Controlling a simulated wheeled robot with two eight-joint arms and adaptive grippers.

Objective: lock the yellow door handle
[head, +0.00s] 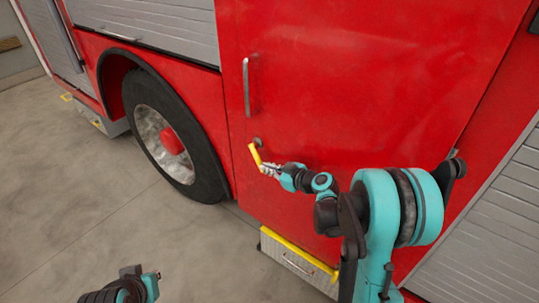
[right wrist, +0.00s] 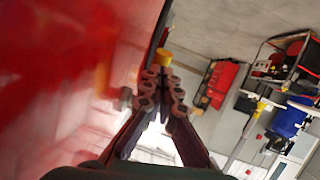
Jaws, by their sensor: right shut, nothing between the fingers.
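The yellow door handle (head: 254,153) sits low on the large red door (head: 350,80), tilted, with its upper end by a dark round mount. My right gripper (head: 264,168) is at the handle's lower end, close to the red panel; I cannot tell whether they touch. In the right wrist view, the yellow handle (right wrist: 163,58) shows as a small blurred piece just beyond the fingertips (right wrist: 164,80). The right fingers are shut with nothing between them. Part of my left arm shows at the lower left of the head view; its gripper is not visible.
A vertical grab bar (head: 247,87) is above the handle. A step with a yellow edge (head: 298,268) juts out below the door. A wheel (head: 167,140) stands to the left. The right wrist view shows a cart with red and blue items (right wrist: 285,105). The floor at left is clear.

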